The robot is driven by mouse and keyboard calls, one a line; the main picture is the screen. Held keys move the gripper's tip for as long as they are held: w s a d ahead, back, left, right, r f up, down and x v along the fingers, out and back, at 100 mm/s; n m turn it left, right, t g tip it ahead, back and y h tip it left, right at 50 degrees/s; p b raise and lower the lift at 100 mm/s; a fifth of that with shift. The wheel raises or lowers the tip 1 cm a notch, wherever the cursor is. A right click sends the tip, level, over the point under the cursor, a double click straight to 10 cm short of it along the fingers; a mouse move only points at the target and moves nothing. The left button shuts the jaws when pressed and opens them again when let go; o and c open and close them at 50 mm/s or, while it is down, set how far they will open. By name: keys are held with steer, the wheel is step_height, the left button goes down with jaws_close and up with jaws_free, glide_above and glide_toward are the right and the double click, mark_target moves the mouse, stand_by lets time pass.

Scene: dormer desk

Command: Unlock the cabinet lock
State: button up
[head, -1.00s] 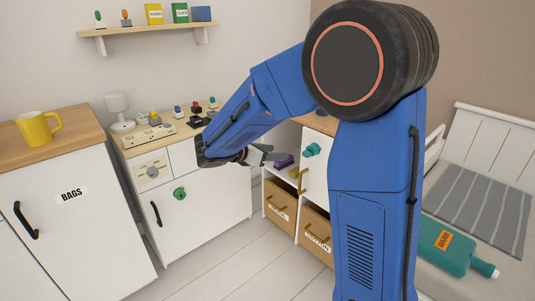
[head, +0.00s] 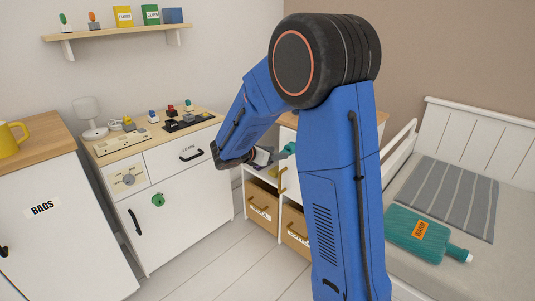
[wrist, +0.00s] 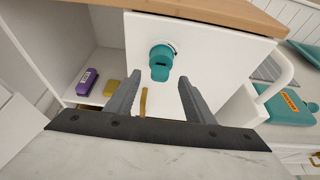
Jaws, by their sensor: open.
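A teal lock (wrist: 160,62) sticks out from the white cabinet door (wrist: 205,58) in the wrist view, with a dark slot on its front. It also shows in the head view (head: 289,149), partly behind my arm. My gripper (wrist: 160,82) is open and empty, its fingers pointing at the door. The lock appears just beyond and between the fingertips; I cannot tell the exact gap. In the head view my gripper (head: 264,156) is beside the lock, largely hidden by my wrist. A green round lock (head: 158,200) is on another white cabinet at left.
A brass handle (wrist: 143,102) is on the door below the lock. An open shelf beside it holds a purple item (wrist: 87,81) and a yellow one (wrist: 110,88). Labelled bins (head: 262,203) are below. A bed with a teal bottle (head: 425,235) is at right.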

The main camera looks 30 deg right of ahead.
mark_target(287, 151)
steer(key=shift+x, duration=1.8)
steer(key=c, duration=1.1)
